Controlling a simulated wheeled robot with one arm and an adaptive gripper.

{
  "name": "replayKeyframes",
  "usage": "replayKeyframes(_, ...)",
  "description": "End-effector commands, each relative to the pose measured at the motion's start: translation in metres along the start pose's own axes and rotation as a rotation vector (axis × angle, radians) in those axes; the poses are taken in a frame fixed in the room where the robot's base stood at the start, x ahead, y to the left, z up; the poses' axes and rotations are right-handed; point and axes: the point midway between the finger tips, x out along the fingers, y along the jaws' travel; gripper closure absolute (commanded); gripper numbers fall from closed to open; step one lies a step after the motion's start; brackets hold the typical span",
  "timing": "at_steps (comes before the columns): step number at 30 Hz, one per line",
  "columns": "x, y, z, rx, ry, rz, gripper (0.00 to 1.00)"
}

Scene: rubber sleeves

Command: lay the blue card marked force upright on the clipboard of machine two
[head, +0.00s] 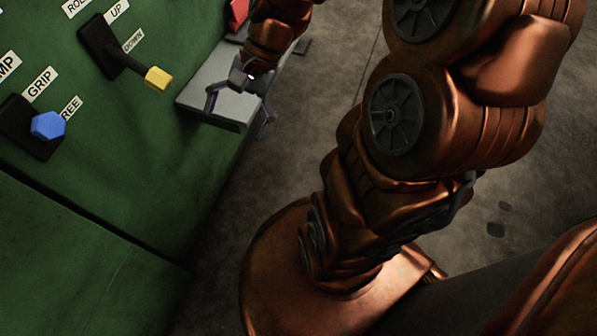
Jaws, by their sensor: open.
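My gripper (238,116) is open, with its two dark fingers spread apart. It hangs over or just in front of a pale grey ledge (190,98) on the side of a green machine. I see nothing between the fingers. I cannot make out a blue card marked force, nor a clipboard. Part of the ledge is hidden behind my gripper and arm.
The green machine (150,190) fills the left. It carries a lever with a yellow knob (157,79) by UP and DOWN labels, and one with a blue knob (48,125) by a GRIP label. A red object (237,12) shows at the top. Bare floor (325,95) lies right of the ledge.

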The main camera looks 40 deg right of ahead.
Motion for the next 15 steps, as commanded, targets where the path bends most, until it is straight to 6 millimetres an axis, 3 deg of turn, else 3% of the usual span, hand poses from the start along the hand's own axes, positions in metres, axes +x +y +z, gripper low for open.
replayKeyframes(1,0.008,0.012,0.017,-0.095,0.01,0.076,0.0)
replayKeyframes(6,0.022,0.064,0.054,-0.399,0.031,0.324,0.0)
replayKeyframes(12,0.018,0.119,0.073,-0.67,0.036,0.558,0.0)
replayKeyframes(15,0.014,0.136,0.075,-0.747,0.033,0.628,0.0)
